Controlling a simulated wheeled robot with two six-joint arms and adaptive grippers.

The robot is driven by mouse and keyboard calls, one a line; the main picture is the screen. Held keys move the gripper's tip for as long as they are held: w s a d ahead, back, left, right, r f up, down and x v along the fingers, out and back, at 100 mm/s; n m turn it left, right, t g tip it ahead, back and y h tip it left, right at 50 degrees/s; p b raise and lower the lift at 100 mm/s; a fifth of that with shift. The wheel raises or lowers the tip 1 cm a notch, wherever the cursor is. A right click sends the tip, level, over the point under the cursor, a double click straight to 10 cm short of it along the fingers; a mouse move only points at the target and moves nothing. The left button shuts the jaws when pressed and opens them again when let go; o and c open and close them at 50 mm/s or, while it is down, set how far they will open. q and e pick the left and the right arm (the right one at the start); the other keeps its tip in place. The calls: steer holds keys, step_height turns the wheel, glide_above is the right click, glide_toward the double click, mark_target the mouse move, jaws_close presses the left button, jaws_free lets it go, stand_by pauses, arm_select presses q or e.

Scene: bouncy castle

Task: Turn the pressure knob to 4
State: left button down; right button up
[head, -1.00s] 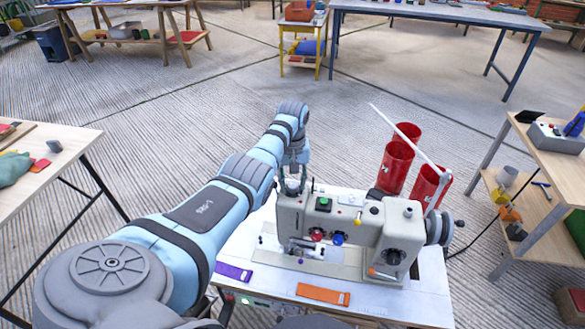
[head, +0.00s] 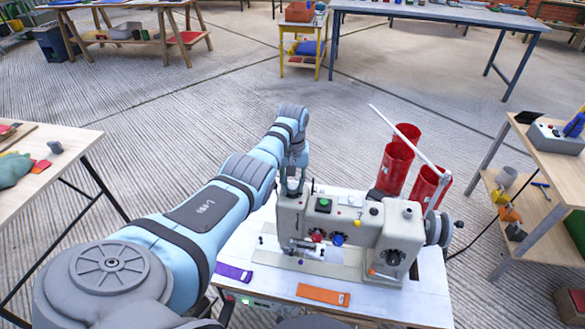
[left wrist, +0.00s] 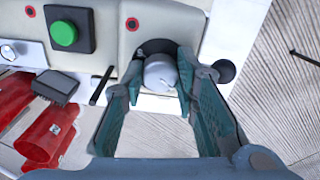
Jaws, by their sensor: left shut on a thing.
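The sewing machine (head: 345,222) stands on a white-topped table. The pressure knob (left wrist: 160,74) is a pale round knob on top of the left end of the machine's head, seen from above in the left wrist view. My left gripper (head: 293,184) reaches down onto it from above. In the left wrist view, its two teal fingers are on either side of the knob, shut on it. The number the knob points to cannot be read. My right gripper is not in view.
A green button (left wrist: 64,34) is on the machine close to the knob. A purple strip (head: 233,272) and an orange strip (head: 323,294) lie on the front of the tabletop.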

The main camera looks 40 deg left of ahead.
arm_select(q)
steer(key=m+p, duration=0.1)
steer(key=m, duration=0.5)
steer(key=shift+a+m+p, duration=0.1)
steer(key=shift+m+p, duration=0.25)
steer(key=shift+m, duration=0.05)
steer(key=m, duration=0.3)
steer(key=shift+m, duration=0.4)
steer(key=m, duration=1.2)
steer(key=c, duration=1.5)
jaws_free()
steer(key=shift+c, duration=0.2)
